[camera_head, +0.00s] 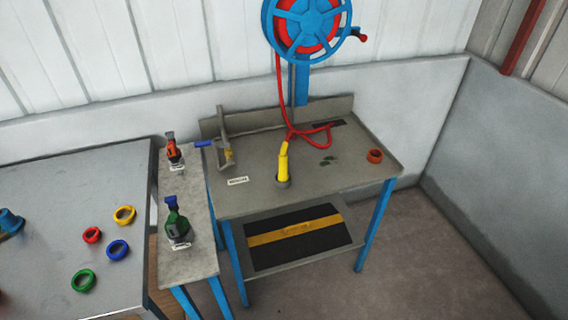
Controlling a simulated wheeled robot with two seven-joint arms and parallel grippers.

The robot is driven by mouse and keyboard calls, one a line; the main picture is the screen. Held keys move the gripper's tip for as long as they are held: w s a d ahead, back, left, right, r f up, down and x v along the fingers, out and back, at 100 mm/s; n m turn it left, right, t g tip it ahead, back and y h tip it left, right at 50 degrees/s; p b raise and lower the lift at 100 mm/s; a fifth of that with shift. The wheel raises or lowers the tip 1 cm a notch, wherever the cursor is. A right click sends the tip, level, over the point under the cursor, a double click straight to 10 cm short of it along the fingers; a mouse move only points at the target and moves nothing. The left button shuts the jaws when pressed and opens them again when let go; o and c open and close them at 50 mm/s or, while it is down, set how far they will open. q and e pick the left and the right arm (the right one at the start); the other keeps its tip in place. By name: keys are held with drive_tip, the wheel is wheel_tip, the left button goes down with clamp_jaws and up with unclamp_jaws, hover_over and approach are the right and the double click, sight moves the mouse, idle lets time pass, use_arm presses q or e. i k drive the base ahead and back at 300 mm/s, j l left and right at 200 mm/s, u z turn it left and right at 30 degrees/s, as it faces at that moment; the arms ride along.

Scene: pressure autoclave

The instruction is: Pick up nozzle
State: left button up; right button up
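A yellow nozzle (283,163) stands nearly upright, slightly tilted, on the grey workbench (340,172). Its lower end sits in a small dark round holder (283,183). A red hose (279,85) hangs from the blue and red reel (306,25) on the wall and runs to the bench top behind the nozzle; another red length loops to the right. Neither of my grippers shows in the head view.
A narrow side table (186,262) left of the bench holds a red bottle (173,152) and a green bottle (177,224). A grey clamp-like fixture (224,140) stands at the bench's left. A dark red ring (375,156) lies at its right. Several coloured rings lie on the left table (50,195).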

sight(283, 176)
drive_tip(key=i+l+u, duration=0.1)
drive_tip(key=i+u, duration=0.25)
drive_tip(key=i+l+u, duration=0.3)
drive_tip(key=i, duration=0.3)
